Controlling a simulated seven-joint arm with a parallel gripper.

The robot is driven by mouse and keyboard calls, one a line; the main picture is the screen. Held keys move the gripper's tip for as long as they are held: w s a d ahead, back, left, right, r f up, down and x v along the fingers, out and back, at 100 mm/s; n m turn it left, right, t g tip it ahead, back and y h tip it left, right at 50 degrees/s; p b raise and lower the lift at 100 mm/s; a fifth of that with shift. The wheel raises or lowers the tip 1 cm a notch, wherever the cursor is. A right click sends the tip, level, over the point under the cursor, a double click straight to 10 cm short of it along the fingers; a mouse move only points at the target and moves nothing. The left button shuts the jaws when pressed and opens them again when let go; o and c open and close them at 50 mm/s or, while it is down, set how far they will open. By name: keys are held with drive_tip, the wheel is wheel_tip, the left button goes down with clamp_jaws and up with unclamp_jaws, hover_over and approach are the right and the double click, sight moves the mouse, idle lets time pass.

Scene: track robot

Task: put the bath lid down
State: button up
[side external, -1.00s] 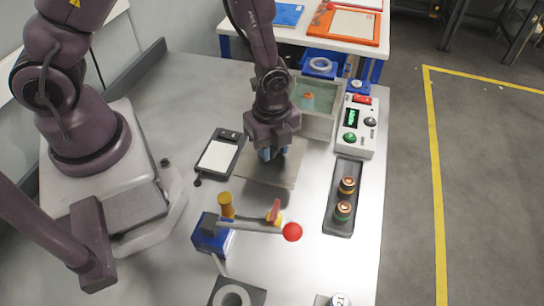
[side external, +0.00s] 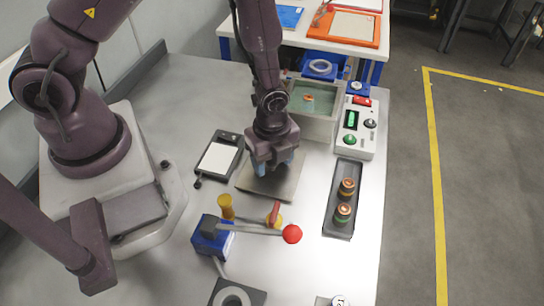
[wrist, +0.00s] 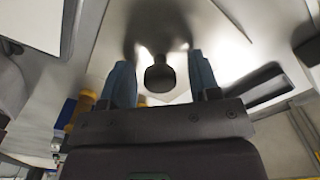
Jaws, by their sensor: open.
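The bath lid (side external: 246,184) is a flat grey metal plate on the table, between the black tablet-like scale and the dark tray. It also shows in the wrist view (wrist: 185,32), with its dark round knob (wrist: 160,76) between my fingers. My gripper (side external: 274,167) is over the plate with its blue fingers spread. In the wrist view my gripper (wrist: 161,78) is open, a finger on each side of the knob with gaps showing. The bath (side external: 318,125) is an uncovered grey box behind the gripper, with greenish liquid and a small orange thing inside.
A scale with a white top (side external: 218,158) lies left of the lid. A dark tray (side external: 343,222) with two coils stands to the right. A blue lever device (side external: 212,238) with a red ball (side external: 291,234) stands in front. A control box (side external: 357,125) is beside the bath.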

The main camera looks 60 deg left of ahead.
drive_tip(key=shift+r, duration=0.15)
drive_tip(key=s+a+r+n+t, duration=0.15)
drive_tip(key=r+n, duration=0.25)
drive_tip(key=r, duration=0.8)
drive_tip(key=s+a+r+n+t, duration=0.15)
drive_tip(key=r+n, duration=0.25)
drive_tip(key=r, duration=0.9)
drive_tip(key=s+a+r+n+t, duration=0.2)
drive_tip(key=s+a+r+n, duration=0.1)
drive_tip(key=s+r+n, duration=0.4)
drive_tip(key=r+n, duration=0.1)
drive_tip(key=n, duration=0.2)
drive_tip(key=shift+a+r+t, duration=0.15)
drive_tip(key=shift+t, duration=0.15)
